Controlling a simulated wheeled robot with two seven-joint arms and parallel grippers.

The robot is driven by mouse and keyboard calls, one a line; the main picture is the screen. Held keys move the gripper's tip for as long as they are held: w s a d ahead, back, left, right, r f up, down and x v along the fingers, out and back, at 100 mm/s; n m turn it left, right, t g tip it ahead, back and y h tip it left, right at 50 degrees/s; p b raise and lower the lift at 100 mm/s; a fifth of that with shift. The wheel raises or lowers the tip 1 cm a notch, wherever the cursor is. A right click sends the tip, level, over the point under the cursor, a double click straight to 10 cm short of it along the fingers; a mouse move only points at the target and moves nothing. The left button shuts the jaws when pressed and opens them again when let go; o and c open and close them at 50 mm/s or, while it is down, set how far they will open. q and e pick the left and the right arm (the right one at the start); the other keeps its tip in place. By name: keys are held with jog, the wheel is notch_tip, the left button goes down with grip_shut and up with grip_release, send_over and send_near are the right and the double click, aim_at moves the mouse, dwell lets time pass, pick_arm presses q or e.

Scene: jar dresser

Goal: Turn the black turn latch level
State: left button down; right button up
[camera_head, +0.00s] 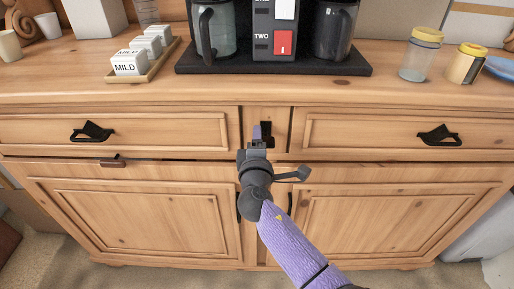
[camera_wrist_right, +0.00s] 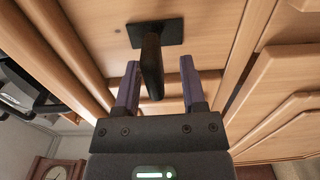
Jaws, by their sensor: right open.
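The black turn latch (camera_head: 268,129) is on the narrow middle panel between the two drawers, partly hidden by my right gripper. In the right wrist view, the latch's square plate (camera_wrist_right: 156,33) is flat on the wood and its dark handle (camera_wrist_right: 151,67) juts from it between my fingers. My right gripper (camera_head: 260,135) is at the latch; in the wrist view its two purple fingers (camera_wrist_right: 160,75) are open, one on each side of the handle. A gap shows on the right side; contact on the left is unclear. My left gripper is not in view.
A drawer with a black pull (camera_head: 92,131) is left of the latch, another pull (camera_head: 438,134) is right. Cupboard doors are below. On top stand a coffee machine (camera_head: 274,68), a tray of white boxes (camera_head: 168,52) and a yellow-lidded jar (camera_head: 420,55).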

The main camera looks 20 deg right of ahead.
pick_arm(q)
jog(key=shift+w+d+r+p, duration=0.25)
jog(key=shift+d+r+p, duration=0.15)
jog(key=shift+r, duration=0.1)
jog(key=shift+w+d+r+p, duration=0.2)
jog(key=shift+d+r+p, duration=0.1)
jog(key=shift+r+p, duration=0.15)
pick_arm(e)
jog(key=v, duration=0.8)
jog(key=shift+s, duration=0.35)
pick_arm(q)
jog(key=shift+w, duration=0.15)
pick_arm(e)
jog(key=shift+a+r, duration=0.1)
